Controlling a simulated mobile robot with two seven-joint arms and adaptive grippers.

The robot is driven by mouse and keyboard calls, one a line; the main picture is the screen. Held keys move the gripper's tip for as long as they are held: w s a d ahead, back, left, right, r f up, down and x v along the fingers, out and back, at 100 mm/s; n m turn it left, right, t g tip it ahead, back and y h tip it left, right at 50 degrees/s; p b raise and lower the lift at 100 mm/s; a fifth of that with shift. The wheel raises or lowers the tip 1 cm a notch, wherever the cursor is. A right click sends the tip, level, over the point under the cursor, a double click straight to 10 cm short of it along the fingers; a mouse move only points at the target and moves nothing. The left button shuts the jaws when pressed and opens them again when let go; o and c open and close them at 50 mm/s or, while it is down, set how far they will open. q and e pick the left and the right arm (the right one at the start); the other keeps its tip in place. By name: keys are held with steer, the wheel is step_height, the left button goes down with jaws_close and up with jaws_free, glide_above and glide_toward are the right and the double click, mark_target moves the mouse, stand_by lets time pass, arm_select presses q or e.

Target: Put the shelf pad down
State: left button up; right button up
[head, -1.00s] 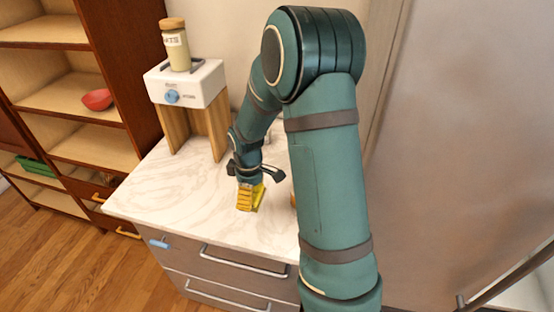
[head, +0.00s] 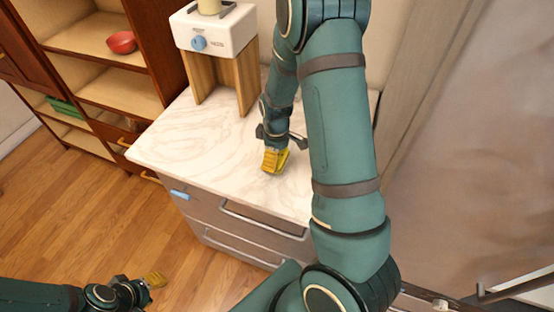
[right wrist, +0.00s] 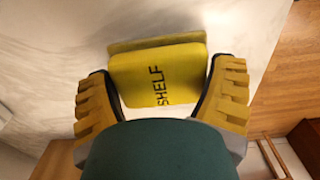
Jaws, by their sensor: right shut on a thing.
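The shelf pad (right wrist: 158,78) is yellow with the word SHELF in dark letters. In the right wrist view it lies between the two yellow fingers of my right gripper (right wrist: 160,100), which is shut on it. A second yellow slab or edge shows just behind the lettered face. In the head view my right gripper (head: 275,160) is low over the marble counter (head: 185,138), near its front edge, and mostly hides the pad. I cannot tell whether the pad touches the counter. My left gripper (head: 152,280) is low at the bottom left, over the floor; its finger gap is unclear.
A white appliance (head: 215,32) on wooden legs stands at the counter's back left. Drawers with metal handles (head: 262,221) are below the counter. A wooden shelf unit with a red bowl (head: 121,42) is at left. The counter's front left is clear.

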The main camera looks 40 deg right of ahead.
step_height(320, 180, down, 3)
steer(key=shift+w+r, duration=0.1)
steer(key=o, duration=1)
steer(key=shift+r, duration=0.1)
step_height(320, 180, up, 12)
steer(key=shift+f+p, duration=0.1)
steer(key=shift+p, duration=0.4)
